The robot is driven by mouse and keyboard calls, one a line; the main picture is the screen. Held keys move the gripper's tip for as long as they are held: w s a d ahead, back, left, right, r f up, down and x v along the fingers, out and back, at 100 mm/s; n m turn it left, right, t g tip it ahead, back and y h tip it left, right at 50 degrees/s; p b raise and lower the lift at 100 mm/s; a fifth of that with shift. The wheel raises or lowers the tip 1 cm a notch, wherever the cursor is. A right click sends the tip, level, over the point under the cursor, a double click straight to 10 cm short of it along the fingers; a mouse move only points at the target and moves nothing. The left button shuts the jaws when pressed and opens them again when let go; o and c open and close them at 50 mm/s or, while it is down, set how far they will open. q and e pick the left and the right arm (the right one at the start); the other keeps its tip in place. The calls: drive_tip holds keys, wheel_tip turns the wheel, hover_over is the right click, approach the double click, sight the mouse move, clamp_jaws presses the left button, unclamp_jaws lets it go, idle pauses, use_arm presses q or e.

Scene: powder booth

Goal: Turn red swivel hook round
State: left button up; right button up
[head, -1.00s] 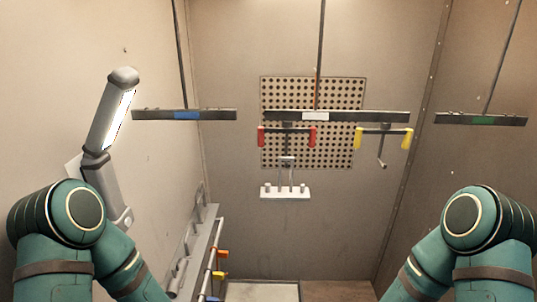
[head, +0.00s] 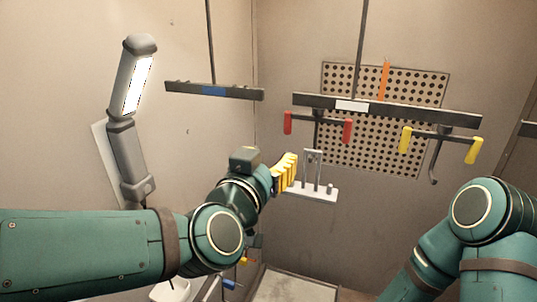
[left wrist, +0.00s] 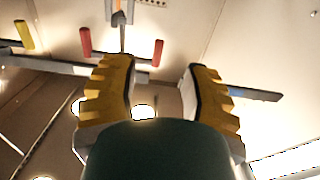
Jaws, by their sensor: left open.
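The red swivel hook (head: 347,131) hangs under the middle dark bar (head: 455,119), with a red grip at each end of its crosspiece. In the left wrist view both red grips (left wrist: 85,40) show beyond my fingers. My left gripper (head: 284,172) has yellow ribbed fingers and is below the left red grip in the head view. In the left wrist view the gripper (left wrist: 157,66) is open, with nothing between the fingers; one red grip appears beyond the gap. I cannot tell the exact distance. My right gripper is out of view.
A yellow-gripped hook (head: 405,140) hangs to the right on the same bar. A bar with a blue label (head: 180,88) hangs at left. A white peg rack (head: 322,196) is close beside my left gripper. A perforated panel (head: 400,160) and lit lamp (head: 138,85) are on the walls.

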sight(287, 128)
use_arm(q)
drive_tip(key=shift+t, duration=0.3)
drive_tip(key=x, duration=0.3)
drive_tip(key=r+x, duration=0.1)
drive_tip(key=x, duration=0.7)
drive_tip(key=shift+r+p, duration=0.3)
drive_tip(key=shift+r, duration=0.1)
drive_tip(key=shift+c, duration=0.3)
drive_tip(key=c, duration=0.6)
